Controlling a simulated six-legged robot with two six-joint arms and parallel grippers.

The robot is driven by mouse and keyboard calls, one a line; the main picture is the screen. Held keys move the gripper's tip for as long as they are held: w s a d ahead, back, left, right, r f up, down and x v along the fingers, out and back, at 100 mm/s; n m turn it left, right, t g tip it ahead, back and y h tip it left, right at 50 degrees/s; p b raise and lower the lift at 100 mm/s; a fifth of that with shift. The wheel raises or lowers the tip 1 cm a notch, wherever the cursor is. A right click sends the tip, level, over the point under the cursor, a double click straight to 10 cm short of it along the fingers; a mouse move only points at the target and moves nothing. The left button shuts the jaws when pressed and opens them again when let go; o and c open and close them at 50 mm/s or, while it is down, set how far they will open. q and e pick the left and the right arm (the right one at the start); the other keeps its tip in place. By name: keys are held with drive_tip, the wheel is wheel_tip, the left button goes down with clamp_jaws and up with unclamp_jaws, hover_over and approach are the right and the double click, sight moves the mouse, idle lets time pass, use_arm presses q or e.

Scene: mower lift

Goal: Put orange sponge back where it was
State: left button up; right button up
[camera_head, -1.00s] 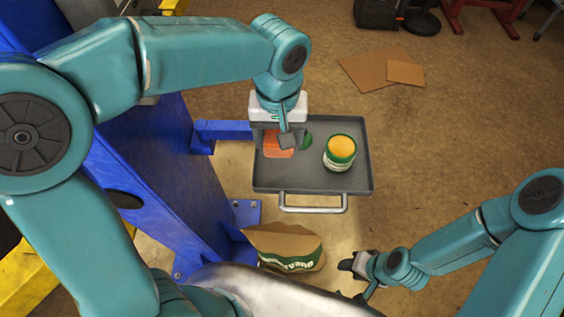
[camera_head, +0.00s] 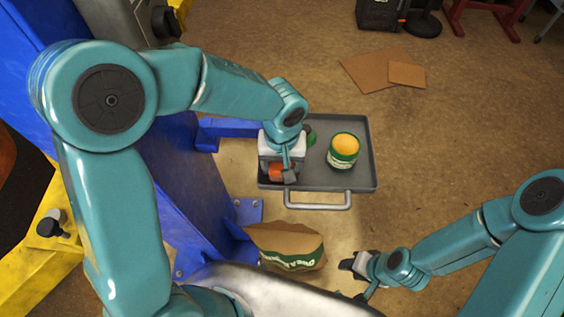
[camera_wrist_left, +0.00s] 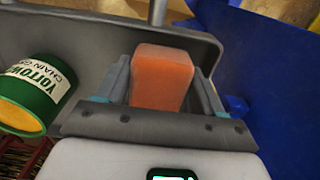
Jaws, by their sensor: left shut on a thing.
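The orange sponge (camera_head: 279,170) is between the fingers of my left gripper (camera_head: 284,176), over the left part of the grey tray (camera_head: 330,184). In the left wrist view the sponge (camera_wrist_left: 162,76) stands between the two fingers, and the left gripper (camera_wrist_left: 164,88) is shut on it. Whether the sponge touches the tray floor is hard to tell. My right gripper (camera_head: 352,266) is low at the right, away from the tray, and holds nothing that I can see; its jaw gap is not clear.
A green and yellow can (camera_head: 343,150) stands on the tray, right of the sponge; it also shows in the left wrist view (camera_wrist_left: 36,93). A green item (camera_head: 311,137) is partly hidden behind my gripper. A blue post (camera_head: 195,185) is at the left. A paper bag (camera_head: 287,245) is below the tray.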

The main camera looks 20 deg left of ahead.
sight(282, 165)
use_arm(q)
drive_tip(key=shift+s+f, duration=0.1)
drive_tip(key=shift+f, duration=0.1)
drive_tip(key=o, duration=0.7)
drive_tip(key=shift+w+d, duration=0.1)
drive_tip(key=shift+w, duration=0.2)
drive_tip(key=shift+s+r, duration=0.2)
drive_tip(key=shift+r, duration=0.3)
wheel_tip(282, 165, up, 12)
drive_tip(key=shift+f, duration=0.25)
drive_tip(key=shift+s, duration=0.15)
